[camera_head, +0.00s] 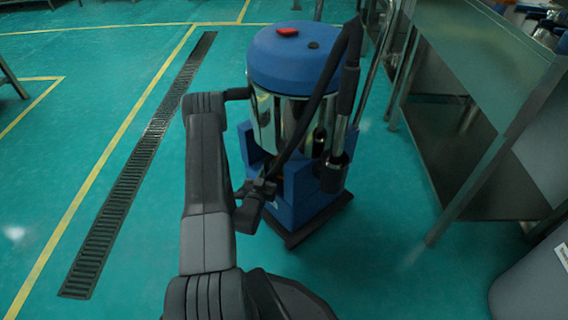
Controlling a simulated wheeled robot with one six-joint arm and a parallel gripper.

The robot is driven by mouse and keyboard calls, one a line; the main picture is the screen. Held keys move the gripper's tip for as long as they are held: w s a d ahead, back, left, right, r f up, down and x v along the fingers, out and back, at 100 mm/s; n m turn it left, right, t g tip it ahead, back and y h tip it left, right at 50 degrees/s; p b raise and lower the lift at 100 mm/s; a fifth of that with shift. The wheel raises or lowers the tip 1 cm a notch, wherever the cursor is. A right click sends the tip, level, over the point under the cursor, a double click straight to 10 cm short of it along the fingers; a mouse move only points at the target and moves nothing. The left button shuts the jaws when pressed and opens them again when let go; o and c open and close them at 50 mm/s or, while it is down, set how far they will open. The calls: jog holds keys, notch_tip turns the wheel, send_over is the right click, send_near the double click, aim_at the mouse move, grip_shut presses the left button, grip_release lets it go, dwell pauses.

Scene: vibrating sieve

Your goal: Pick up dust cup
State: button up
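A blue-lidded vacuum cleaner (292,62) with a shiny metal drum stands upright in the middle of the view. Its lower body (313,190) is blue, on a dark base. I cannot tell which part, if any, is the dust cup. My dark grey arm rises from the bottom and bends down along the drum's left side. My gripper (262,192) appears close in front of the lower drum, by the lower end of the black hose (312,105). Its fingers are small and dark against the hose. I cannot tell whether they touch anything.
A metal table (475,60) with a lower shelf stands at the right, its front leg near the cleaner. A grey bin (535,285) is at the bottom right. A floor grate (140,165) and yellow lines run along the left. The green floor (385,270) is clear at front right.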

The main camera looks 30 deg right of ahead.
jog(key=shift+d, duration=0.1)
grip_shut()
